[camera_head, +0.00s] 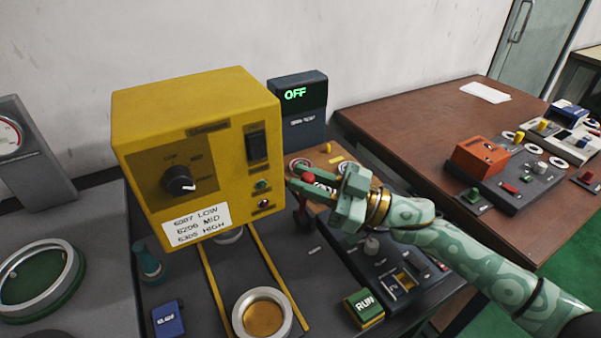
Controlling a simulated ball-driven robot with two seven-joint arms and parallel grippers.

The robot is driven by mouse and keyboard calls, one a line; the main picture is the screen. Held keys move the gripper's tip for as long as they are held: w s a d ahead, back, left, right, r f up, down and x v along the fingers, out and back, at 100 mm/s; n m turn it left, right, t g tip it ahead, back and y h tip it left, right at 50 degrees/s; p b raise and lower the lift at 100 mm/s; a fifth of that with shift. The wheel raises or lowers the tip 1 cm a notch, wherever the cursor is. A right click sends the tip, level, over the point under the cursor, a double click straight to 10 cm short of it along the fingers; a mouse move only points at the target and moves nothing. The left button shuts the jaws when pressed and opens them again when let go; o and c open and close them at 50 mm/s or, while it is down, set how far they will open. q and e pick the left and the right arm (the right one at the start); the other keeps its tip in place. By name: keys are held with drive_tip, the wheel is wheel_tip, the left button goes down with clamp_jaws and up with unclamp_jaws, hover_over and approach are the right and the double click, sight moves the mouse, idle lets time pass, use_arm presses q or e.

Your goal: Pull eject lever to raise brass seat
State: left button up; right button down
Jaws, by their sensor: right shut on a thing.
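My right gripper (311,182) comes in from the right and is shut on the red-knobbed lever (308,178), just right of the yellow control box. The fingers partly hide the lever; a dark red part shows below them. The brass seat (264,318) is a round brass disc inside a silver ring at the bottom centre, between two yellow rails. Its height is hard to judge from here. My left gripper is not in view.
The yellow box (197,150) has a dial, a switch and a bearing label. A dark display (299,107) behind it reads OFF. A RUN button (365,307) and a blue block (168,319) stand near the front. An orange box (480,158) is on the brown table (420,125).

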drive_tip(key=c, duration=1.6)
unclamp_jaws()
drive_tip(key=shift+o, duration=0.2)
